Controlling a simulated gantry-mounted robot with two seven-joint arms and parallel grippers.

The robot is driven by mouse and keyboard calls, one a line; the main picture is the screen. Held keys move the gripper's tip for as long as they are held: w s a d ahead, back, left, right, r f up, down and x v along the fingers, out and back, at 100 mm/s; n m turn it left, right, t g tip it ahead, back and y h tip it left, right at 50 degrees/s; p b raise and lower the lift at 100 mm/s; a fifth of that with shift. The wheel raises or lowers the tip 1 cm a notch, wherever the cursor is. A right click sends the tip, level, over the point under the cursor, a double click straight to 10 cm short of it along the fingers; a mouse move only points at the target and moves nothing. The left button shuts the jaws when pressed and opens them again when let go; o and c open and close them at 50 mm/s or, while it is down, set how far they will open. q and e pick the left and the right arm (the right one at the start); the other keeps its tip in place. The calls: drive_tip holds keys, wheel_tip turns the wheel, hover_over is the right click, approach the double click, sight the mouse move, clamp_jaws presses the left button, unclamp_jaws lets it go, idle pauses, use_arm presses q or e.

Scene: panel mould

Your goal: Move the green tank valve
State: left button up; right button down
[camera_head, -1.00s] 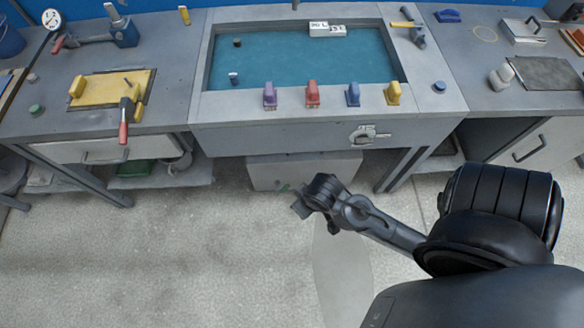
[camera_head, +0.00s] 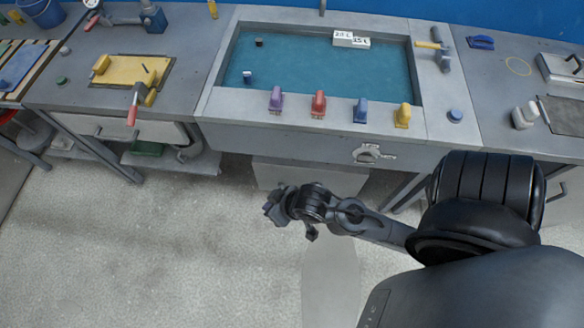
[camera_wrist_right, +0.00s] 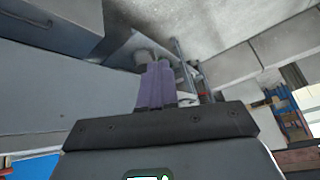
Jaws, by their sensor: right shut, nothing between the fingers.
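I see no clearly green valve handle. A row of coloured valve handles stands along the tank's front rim: purple (camera_head: 276,100), red (camera_head: 318,104), blue (camera_head: 360,110) and yellow (camera_head: 402,116). My right gripper (camera_head: 270,210) is over the floor in front of the tank, lower in the picture than the handles and apart from them. In the right wrist view its purple-looking fingers (camera_wrist_right: 156,86) are together and empty. My left gripper is not in view.
The tank (camera_head: 215,104) holds blue-green water and white blocks marked with litres (camera_head: 351,39). A small green cap (camera_head: 62,80) sits on the left bench. A pale clamp-like fitting (camera_head: 372,153) is on the tank's front panel. Open floor lies at the left.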

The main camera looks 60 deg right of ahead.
drive_tip(key=w+d+f+m+t+b, duration=0.25)
drive_tip(key=w+f+m+t, duration=0.4)
drive_tip(key=f, duration=0.35)
drive_tip(key=d+f+m+t+b, duration=0.2)
drive_tip(key=d+f+m+b, duration=0.4)
drive_tip(key=f, duration=0.5)
drive_tip(key=s+d+f+m+t+h+b, duration=0.1)
drive_tip(key=s+d+f+m+h+b, duration=0.25)
drive_tip(key=s+f+b, duration=0.55)
drive_tip(key=s+d+f+m+t+h+b, duration=0.2)
drive_tip(key=d+f+m+b, duration=0.3)
drive_tip(key=f, duration=0.9)
drive_tip(key=s+d+f+m+t+h+b, duration=0.1)
drive_tip(key=s+d+f+m+h+b, duration=0.2)
drive_tip(key=s+f+b, duration=0.6)
drive_tip(key=w+f+m+h+b, duration=0.1)
drive_tip(key=w+f+h+b, duration=0.1)
drive_tip(key=w+f+b, duration=0.4)
use_arm(q)
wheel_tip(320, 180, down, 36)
drive_tip(key=p, duration=0.1)
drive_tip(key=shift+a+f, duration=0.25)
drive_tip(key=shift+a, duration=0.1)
use_arm(e)
drive_tip(key=w+d+r, duration=0.2)
drive_tip(key=w+r, duration=0.1)
drive_tip(key=w, duration=1)
drive_tip(key=shift+d+r, duration=0.15)
drive_tip(key=shift+r, duration=0.05)
